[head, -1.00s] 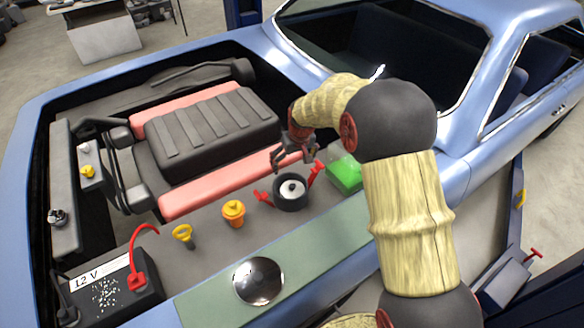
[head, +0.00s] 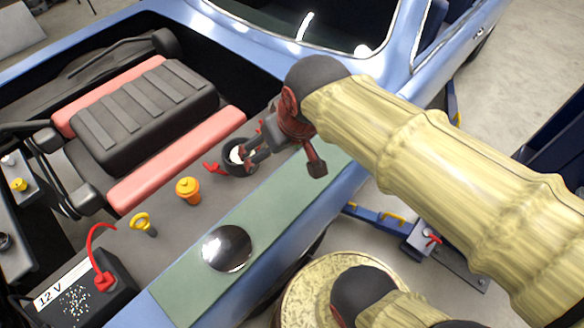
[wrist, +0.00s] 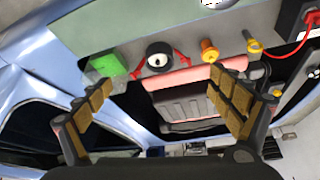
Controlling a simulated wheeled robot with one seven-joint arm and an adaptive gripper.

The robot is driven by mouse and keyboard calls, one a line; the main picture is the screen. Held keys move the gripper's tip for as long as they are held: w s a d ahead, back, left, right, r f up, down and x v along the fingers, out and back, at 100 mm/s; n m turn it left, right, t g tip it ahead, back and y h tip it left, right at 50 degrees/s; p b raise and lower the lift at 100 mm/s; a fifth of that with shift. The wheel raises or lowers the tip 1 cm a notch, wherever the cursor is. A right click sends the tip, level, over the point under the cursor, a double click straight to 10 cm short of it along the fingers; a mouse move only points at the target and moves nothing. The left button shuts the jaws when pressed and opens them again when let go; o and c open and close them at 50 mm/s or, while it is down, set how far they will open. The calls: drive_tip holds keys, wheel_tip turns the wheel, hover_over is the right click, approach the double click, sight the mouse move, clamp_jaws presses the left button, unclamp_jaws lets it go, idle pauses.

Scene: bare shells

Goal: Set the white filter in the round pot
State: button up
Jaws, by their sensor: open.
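The round pot (head: 237,171) is dark, with red handles, and sits on the grey ledge of the engine bay. The white filter (head: 235,155), a pale ring with a dark centre, shows inside the pot's rim. In the wrist view, the filter (wrist: 152,59) and pot (wrist: 159,71) show whole, beyond the gap between my fingers. My gripper (head: 252,150) is open and empty. In the head view its fingers overlap the pot's right side and hide part of it. The wrist view shows the fingers spread wide, apart from the pot.
An orange capped canister (head: 189,192), a yellow ring-handled dipstick (head: 143,224) and a 12 V battery (head: 85,290) stand left of the pot. A green block (wrist: 104,66) is beside the pot. A shiny dome (head: 227,248) sits on the bare green strip (head: 285,203).

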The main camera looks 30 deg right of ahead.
drive_tip(key=s, duration=0.6)
drive_tip(key=shift+f, duration=0.4)
wheel_tip(320, 180, down, 4)
drive_tip(key=b, duration=0.4)
drive_tip(key=shift+f, duration=0.15)
